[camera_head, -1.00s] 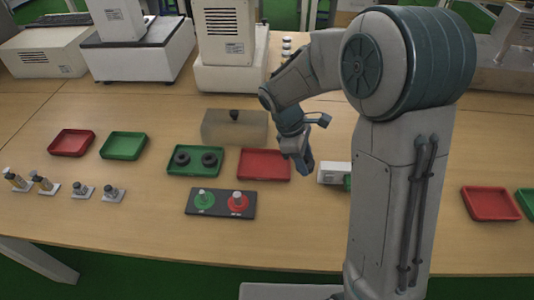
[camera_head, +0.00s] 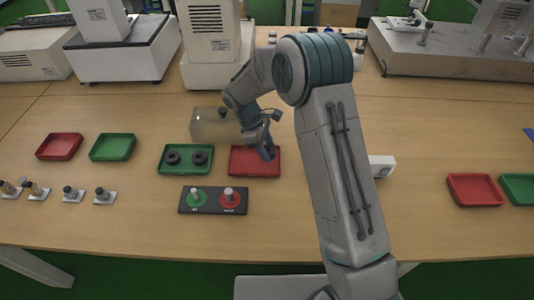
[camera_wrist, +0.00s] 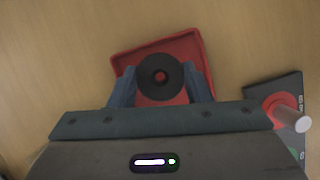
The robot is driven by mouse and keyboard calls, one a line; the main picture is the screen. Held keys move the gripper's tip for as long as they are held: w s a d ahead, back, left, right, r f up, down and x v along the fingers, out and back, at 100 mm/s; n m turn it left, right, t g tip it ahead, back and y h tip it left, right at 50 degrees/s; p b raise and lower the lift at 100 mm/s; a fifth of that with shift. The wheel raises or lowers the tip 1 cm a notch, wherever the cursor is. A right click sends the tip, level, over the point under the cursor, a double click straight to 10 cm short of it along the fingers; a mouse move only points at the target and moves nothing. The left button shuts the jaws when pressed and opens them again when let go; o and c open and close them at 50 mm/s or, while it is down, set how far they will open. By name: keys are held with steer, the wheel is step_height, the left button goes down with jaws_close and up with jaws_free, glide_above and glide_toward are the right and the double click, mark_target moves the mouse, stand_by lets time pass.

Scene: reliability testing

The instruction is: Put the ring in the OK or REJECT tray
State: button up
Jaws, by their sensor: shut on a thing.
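In the wrist view my gripper (camera_wrist: 161,85) is shut on a black ring (camera_wrist: 147,80) with a central hole. The ring is between the two fingers, over the red tray (camera_wrist: 203,44). In the head view my gripper (camera_head: 268,153) is above the right part of the red tray (camera_head: 240,168); the ring cannot be made out there. The green tray (camera_head: 163,168) just left of it holds two dark rings (camera_head: 172,158) side by side.
A black panel (camera_head: 213,210) with a green and a red post stands in front of the trays. A translucent box (camera_head: 207,128) sits behind them. Another red tray (camera_head: 60,147) and green tray (camera_head: 112,148) lie left, with small fixtures (camera_head: 72,192) in front. More trays (camera_head: 474,190) are far right.

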steer(key=shift+f, duration=1.5)
steer(key=shift+f, duration=0.15)
steer(key=o, duration=1)
steer(key=v, duration=1.2)
